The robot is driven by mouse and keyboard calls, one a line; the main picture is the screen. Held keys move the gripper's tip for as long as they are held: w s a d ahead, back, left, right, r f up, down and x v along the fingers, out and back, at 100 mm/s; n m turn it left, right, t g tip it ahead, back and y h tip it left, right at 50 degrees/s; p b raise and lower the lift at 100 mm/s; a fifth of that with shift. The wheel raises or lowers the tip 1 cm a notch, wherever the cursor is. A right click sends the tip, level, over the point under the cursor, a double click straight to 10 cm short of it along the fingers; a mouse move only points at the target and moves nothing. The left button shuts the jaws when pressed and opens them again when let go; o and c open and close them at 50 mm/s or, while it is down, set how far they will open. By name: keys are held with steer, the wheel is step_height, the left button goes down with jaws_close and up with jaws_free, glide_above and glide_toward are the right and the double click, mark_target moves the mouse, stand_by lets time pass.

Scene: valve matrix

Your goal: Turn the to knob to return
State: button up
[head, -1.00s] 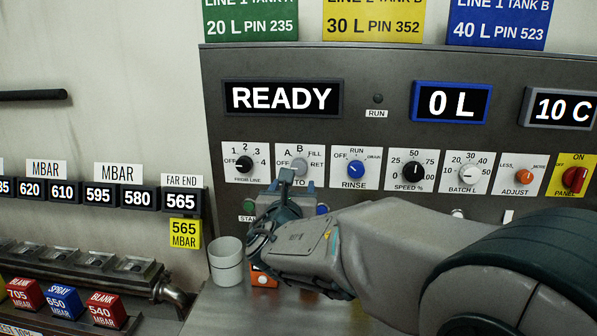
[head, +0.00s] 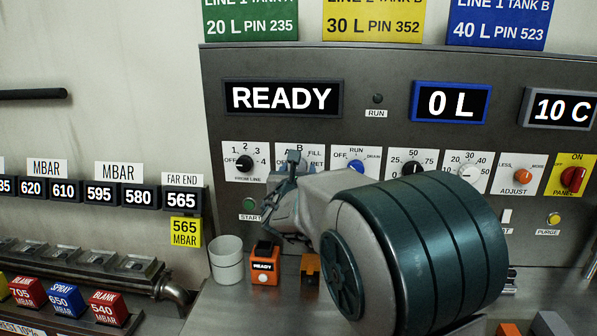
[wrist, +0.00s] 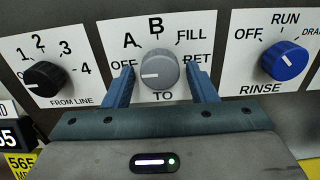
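The TO knob (wrist: 158,70) is a grey round knob on a white plate marked OFF, A, B, FILL and RET. Its white pointer line points left, toward OFF. My gripper (wrist: 160,75) is open, with one blue finger on each side of the knob in the wrist view. Gaps show between the fingers and the knob; I cannot tell how deep the fingertips reach. In the head view my gripper (head: 294,158) is in front of the TO plate and hides the knob. The RET label (head: 317,164) shows to its right.
The black FROM LINE knob (wrist: 44,78) is left of the TO plate, and the blue RINSE knob (wrist: 284,60) is right of it. A READY display (head: 283,98) is above. A white cup (head: 227,260) and an orange box (head: 264,263) stand below.

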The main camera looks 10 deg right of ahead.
steer(key=c, duration=0.7)
steer(key=shift+f+b, duration=0.1)
steer(key=shift+b, duration=0.25)
